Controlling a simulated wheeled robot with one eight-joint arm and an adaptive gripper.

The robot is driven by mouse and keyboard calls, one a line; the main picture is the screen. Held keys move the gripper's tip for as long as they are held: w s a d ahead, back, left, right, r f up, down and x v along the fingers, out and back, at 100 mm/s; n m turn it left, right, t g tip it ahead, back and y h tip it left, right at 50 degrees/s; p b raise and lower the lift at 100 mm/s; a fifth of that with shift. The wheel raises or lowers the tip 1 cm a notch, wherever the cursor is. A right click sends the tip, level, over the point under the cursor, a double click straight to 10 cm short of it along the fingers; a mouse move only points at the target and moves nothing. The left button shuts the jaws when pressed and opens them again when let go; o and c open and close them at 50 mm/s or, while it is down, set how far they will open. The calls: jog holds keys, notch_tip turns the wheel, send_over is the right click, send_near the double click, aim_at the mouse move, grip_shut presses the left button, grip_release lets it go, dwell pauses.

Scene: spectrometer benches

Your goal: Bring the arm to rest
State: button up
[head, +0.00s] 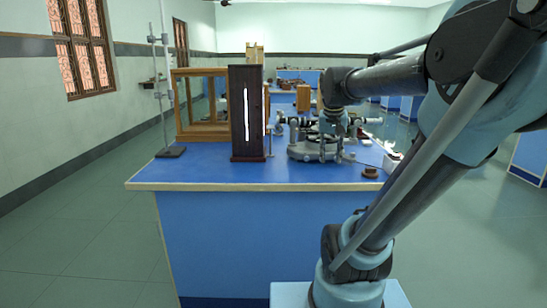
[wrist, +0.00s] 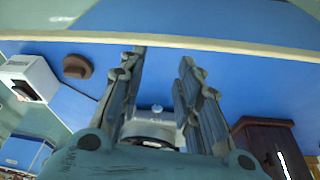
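My arm reaches from the right side of the head view over the blue bench. My gripper (head: 333,125) points down above the spectrometer (head: 312,153), whose top it partly hides. In the wrist view my gripper (wrist: 162,62) has its two fingers apart, with only blue bench top showing between the tips. Nothing is held. Part of the spectrometer (wrist: 155,122), with a small knob, shows between the finger bases. Whether the fingers touch it cannot be told.
A dark wooden lamp housing (head: 247,120) with a bright slit stands left of the spectrometer. Behind it are a glass-sided wooden case (head: 185,128) and a stand (head: 165,95). A brown round piece (head: 371,172) and white box (head: 391,161) lie right. The bench's front strip is clear.

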jog(key=s+f+n+y, duration=0.1)
jog(key=s+f+n, duration=0.1)
jog(key=s+f, duration=1.4)
jog(key=shift+s+a+f+g, duration=0.25)
jog(key=shift+a+f+g, duration=0.15)
jog(key=shift+f, duration=0.45)
jog(key=shift+w+f, duration=0.2)
jog(key=shift+w, duration=0.3)
jog(key=shift+d, duration=0.1)
